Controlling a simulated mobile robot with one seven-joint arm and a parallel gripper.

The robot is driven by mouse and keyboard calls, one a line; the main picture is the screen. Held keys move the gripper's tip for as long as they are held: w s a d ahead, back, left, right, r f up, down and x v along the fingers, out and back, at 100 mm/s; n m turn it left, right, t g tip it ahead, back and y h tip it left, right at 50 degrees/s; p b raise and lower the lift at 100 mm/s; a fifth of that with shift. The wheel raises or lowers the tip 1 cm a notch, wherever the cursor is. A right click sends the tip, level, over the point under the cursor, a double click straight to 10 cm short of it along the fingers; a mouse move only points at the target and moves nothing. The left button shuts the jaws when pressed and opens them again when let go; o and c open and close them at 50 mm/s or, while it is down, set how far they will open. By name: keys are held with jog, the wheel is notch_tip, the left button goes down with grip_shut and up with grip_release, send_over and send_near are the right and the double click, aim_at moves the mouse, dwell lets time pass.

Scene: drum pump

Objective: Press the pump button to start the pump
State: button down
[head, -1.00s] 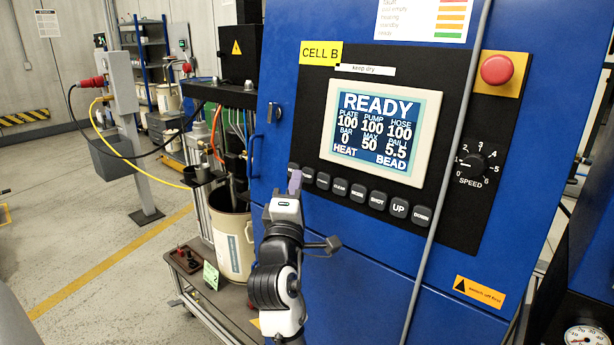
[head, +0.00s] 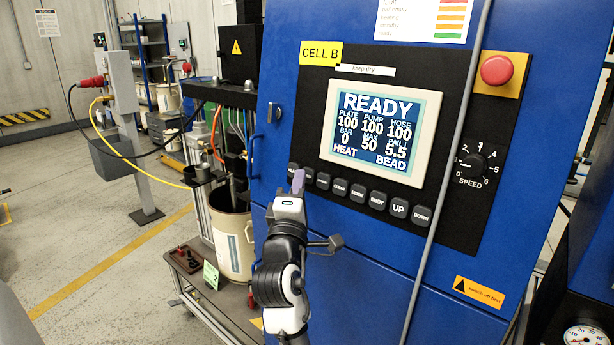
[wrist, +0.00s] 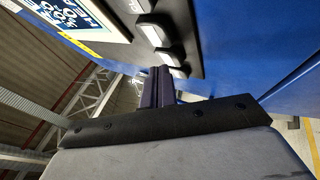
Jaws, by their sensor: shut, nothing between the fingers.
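The control panel on the blue cabinet has a row of dark buttons (head: 357,194) under a lit screen (head: 381,131) that reads READY, with BAR 0. MODE, SHOT, UP and DOWN are legible toward the right; the small labels at the left end are hard to read, so I cannot tell which is the pump button. My gripper (head: 297,181) is shut and empty, its purple fingertips in front of the row's left end, covering part of it. In the wrist view the fingertips (wrist: 160,86) are close beneath the end buttons (wrist: 158,34). I cannot tell whether they touch.
A grey cable (head: 447,150) hangs down across the panel right of the screen. A red stop button (head: 496,69) and a speed dial (head: 476,165) sit further right. A pail (head: 232,243) on a cart stands left of my arm.

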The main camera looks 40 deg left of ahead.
jog(key=shift+w, duration=0.4)
dwell(0.5)
jog(key=shift+s, duration=0.8)
jog(key=shift+s+r, duration=0.1)
jog(key=shift+s+a+r+p, duration=0.1)
jog(key=shift+s+r+p, duration=0.1)
jog(key=shift+s, duration=0.6)
jog(key=shift+s+a+r+p, duration=0.1)
jog(key=shift+s+p, duration=0.1)
jog(key=shift+s, duration=0.6)
jog(key=shift+s+r+p, duration=0.15)
jog(key=shift+s+p, duration=0.05)
jog(key=shift+s, duration=0.6)
